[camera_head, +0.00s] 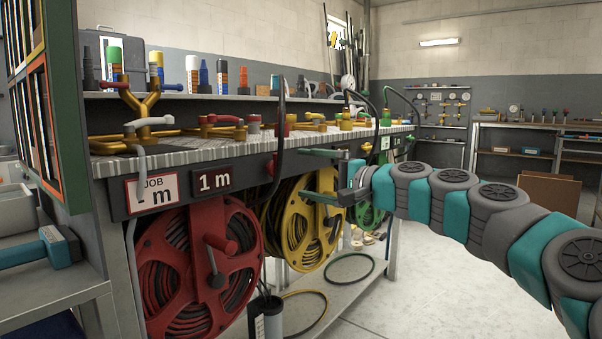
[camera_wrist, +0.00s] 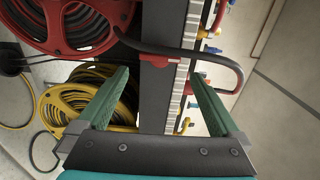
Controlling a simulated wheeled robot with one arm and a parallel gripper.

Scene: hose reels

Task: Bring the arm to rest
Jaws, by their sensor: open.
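My arm (camera_head: 480,200), grey and teal, reaches in from the right of the head view toward the bench. My gripper (camera_head: 310,175) is at its end, in front of the yellow hose reel. In the wrist view my gripper's two green fingers (camera_wrist: 157,76) stand wide apart with nothing held between them. The dark bench front shows beyond the fingers; the exact gap to it is hard to tell. The yellow hose reel (camera_head: 296,225) is partly hidden by my gripper, and the green hose reel (camera_head: 368,215) partly by my arm.
The red hose reel (camera_head: 200,265) hangs under the bench top (camera_head: 190,148), which carries brass fittings. A black hose (camera_head: 283,125) loops over the bench edge, also near the fingers in the wrist view (camera_wrist: 160,50). The floor (camera_head: 440,290) at right is clear.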

